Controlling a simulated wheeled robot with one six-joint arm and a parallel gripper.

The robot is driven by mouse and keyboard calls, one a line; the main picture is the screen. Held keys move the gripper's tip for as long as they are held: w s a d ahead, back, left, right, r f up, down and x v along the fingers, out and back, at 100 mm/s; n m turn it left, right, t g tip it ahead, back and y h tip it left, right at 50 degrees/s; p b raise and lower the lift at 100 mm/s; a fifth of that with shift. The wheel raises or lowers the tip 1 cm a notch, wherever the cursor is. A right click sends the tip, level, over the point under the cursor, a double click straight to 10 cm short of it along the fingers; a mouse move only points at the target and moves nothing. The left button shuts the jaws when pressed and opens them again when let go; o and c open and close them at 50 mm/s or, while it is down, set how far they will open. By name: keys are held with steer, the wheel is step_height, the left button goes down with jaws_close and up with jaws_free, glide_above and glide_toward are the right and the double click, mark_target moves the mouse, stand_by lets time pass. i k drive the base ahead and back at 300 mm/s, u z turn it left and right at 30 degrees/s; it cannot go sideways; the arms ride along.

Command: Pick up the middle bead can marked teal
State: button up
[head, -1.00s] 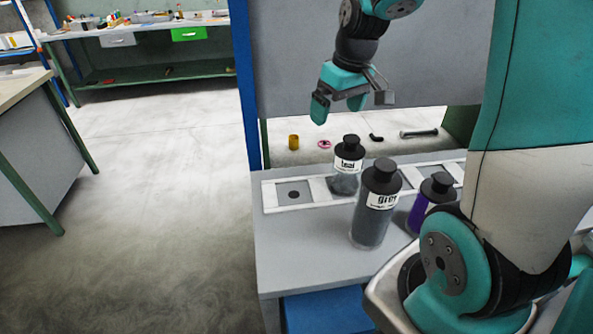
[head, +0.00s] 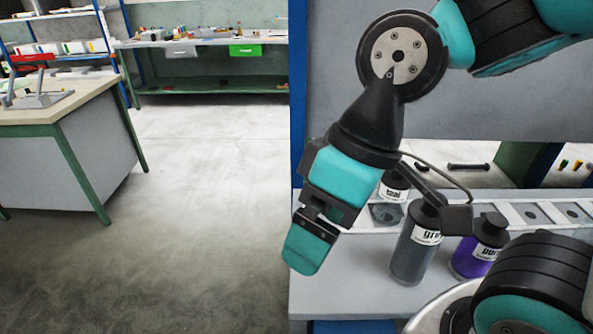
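The teal can (head: 392,193) is a clear can with a black cap and a white label reading "teal". It stands upright at the white strip toward the back of the grey bench, and its top is partly hidden by my arm. My gripper (head: 305,250) hangs in front and to the left of it in the picture, pointing down and apart from it. One teal finger pad shows clearly. The other finger is not clear, so the opening cannot be judged. Nothing is seen held.
A larger grey-marked can (head: 408,262) stands in front of the teal can, partly behind my gripper's bracket. A purple can (head: 471,259) stands to its right. The white strip (head: 513,217) has square recesses. Floor is open at left, beside a wooden-topped table (head: 62,97).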

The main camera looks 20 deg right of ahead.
mark_target(394, 190)
steer(key=k, duration=1.3)
steer(key=u, duration=0.75)
steer(key=i, duration=1.05)
steer(key=z, duration=0.55)
steer(key=i, duration=0.45)
steer(key=z, duration=0.55)
